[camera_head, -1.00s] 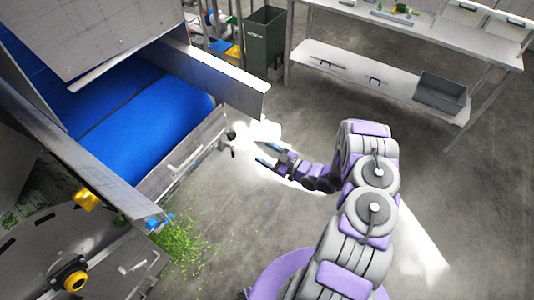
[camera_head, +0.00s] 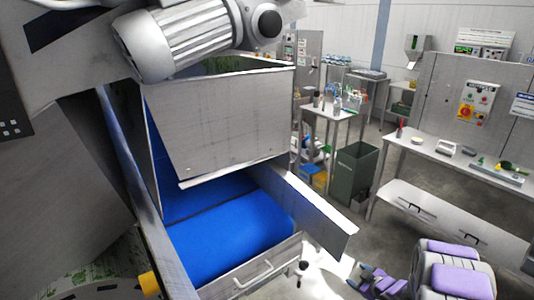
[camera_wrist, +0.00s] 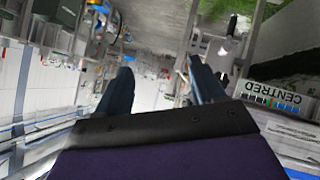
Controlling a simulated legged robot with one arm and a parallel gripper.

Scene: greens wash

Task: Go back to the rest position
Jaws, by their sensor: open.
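My gripper (camera_head: 368,279) shows at the lower right of the head view, past the end of the blue conveyor. Its two fingers also show in the wrist view (camera_wrist: 160,85), spread apart with nothing between them. The gripper is open and empty. My purple and grey arm (camera_head: 455,275) is partly cut off by the bottom edge of the head view. The gripper touches nothing that I can see.
The blue conveyor (camera_head: 230,235) with its metal side guard (camera_head: 315,215) stands left of my gripper. A dark green bin (camera_head: 356,172) and a long steel table (camera_head: 450,165) stand behind. Grey floor (camera_head: 340,240) shows between conveyor and table.

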